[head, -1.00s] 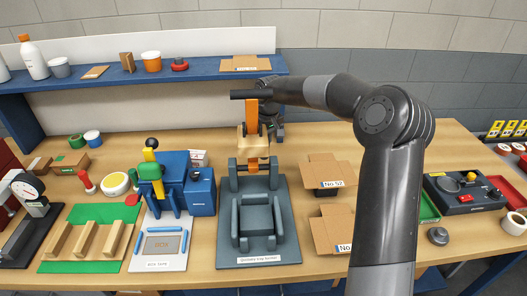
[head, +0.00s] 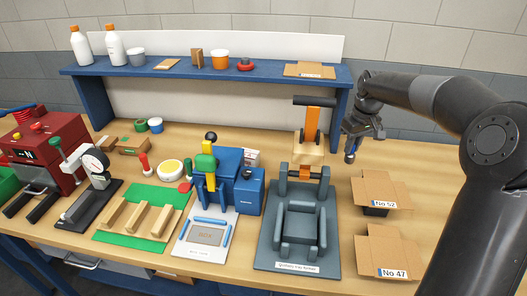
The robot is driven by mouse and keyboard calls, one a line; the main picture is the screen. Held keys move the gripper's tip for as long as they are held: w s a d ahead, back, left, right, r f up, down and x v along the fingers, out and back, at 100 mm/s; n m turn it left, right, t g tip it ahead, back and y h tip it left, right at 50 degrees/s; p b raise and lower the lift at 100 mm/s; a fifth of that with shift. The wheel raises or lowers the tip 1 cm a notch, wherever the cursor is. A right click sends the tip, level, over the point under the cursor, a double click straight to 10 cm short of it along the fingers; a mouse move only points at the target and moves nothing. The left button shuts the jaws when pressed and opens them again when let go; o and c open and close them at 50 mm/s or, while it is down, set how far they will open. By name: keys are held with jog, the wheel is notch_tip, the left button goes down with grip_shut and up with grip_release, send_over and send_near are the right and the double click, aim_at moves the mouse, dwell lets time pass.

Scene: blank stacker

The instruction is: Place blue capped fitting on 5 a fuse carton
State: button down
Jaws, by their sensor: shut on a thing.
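My gripper (head: 354,143) points down in the head view, to the right of the grey fixture and above the wooden table. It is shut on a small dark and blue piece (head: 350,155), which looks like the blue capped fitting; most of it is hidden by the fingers. An open cardboard carton labelled No 52 (head: 377,190) stands below and to the right of the gripper. Another carton, labelled No 47 (head: 388,252), stands nearer the front. A flat carton (head: 309,69) lies on the blue shelf, its label too small to read. I cannot tell which is the fuse carton.
A grey fixture (head: 268,248) with an upright orange and wood clamp (head: 309,150) stands left of the gripper. A blue press (head: 229,180), a green rack (head: 125,242) and a dial gauge (head: 94,163) stand further left. Bare table lies behind the No 52 carton.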

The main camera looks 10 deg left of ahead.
jog(key=w+a+r, duration=0.2)
jog(key=a+r, duration=0.1)
jog(key=a, duration=0.8)
jog(key=w+a+r, duration=0.3)
jog(key=a, duration=0.9)
send_over(248, 153)
notch_tip(248, 153, down, 7)
jog(key=shift+f, duration=1.95)
jog(key=c, duration=1.4)
grip_release()
jog(key=shift+f, duration=0.15)
jog(key=shift+o, duration=0.2)
